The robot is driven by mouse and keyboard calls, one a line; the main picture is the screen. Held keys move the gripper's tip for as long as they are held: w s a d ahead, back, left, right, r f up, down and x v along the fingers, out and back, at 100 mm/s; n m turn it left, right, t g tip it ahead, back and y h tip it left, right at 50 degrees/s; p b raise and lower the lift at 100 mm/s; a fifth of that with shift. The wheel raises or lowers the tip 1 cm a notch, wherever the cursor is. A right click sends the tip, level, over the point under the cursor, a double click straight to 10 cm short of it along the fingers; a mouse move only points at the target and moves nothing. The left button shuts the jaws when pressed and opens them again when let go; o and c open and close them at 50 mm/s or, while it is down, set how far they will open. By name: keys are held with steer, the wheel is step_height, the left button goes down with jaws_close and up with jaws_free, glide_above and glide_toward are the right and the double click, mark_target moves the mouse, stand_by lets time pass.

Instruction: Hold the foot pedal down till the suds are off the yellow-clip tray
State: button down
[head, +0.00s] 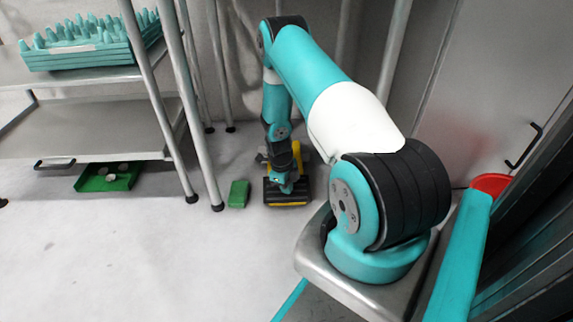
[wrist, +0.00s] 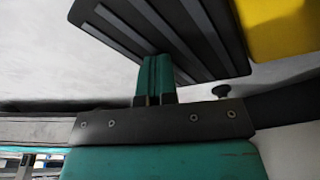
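The foot pedal (head: 287,204) is on the floor, with a black ribbed tread and yellow housing. In the wrist view its ribbed tread (wrist: 205,35) fills the top middle, with a yellow part (wrist: 280,27) at the right. My gripper (head: 286,186) points down at the tread. Its teal fingers (wrist: 156,62) are together with nothing between them, and their tips overlap the tread's edge. I cannot tell how far the tread is pressed. Teal trays (head: 85,60) with upright pegs are stacked on the upper shelf at the left. I see no yellow clip or suds in either view.
A green block (head: 238,194) lies on the floor just left of the pedal. A shallow green tray (head: 92,184) with pale pieces lies under the metal rack (head: 95,133). A grey cabinet door (head: 480,85) stands at the right. The front left floor is clear.

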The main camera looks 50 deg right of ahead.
stand_by(0.6)
step_height(320, 180, up, 9)
steer(key=p, duration=0.8)
stand_by(0.5)
